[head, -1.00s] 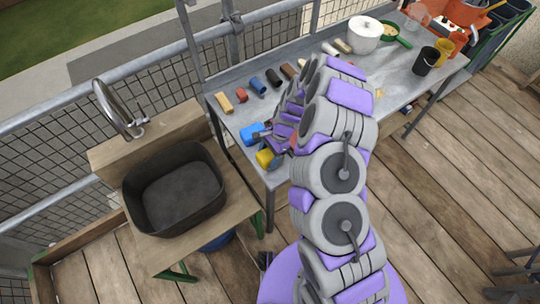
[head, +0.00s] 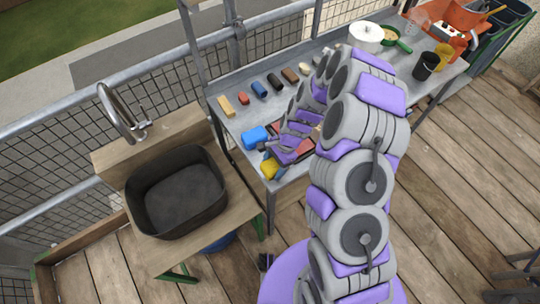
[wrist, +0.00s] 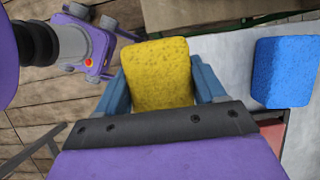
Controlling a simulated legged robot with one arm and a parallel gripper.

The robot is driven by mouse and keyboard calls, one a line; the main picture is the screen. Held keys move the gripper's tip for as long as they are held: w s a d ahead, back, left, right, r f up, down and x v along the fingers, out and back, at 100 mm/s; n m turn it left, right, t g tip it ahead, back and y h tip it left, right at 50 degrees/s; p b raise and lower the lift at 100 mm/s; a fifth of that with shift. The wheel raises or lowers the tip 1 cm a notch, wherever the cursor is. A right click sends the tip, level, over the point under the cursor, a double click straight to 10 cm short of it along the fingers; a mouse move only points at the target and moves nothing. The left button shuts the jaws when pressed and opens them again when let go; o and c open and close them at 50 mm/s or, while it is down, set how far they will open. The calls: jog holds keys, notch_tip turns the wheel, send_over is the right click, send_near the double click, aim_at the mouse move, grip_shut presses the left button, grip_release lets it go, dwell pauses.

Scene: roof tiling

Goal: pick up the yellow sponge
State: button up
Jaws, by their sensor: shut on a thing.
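The yellow sponge (wrist: 158,74) sits between the two blue-grey fingers of my gripper (wrist: 160,85) in the wrist view, with a finger against each side. In the head view the yellow sponge (head: 270,168) shows at the front left corner of the metal table, at the end of my gripper (head: 275,158). My gripper is shut on it. My arm hides part of the table behind. Whether the sponge is clear of the tabletop is hard to tell.
A blue sponge (wrist: 284,72) lies beside it; it also shows in the head view (head: 254,137). Several coloured blocks line the metal table's (head: 236,122) back. A dark basin (head: 177,190) stands left. A white pot (head: 366,36) and a black cup (head: 426,64) stand far right.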

jog(key=s+d+r, duration=0.1)
jog(key=s+d, duration=0.2)
jog(key=s, duration=0.7)
jog(key=shift+s+p, duration=0.2)
jog(key=shift+p, duration=0.25)
jog(key=shift+d, duration=0.1)
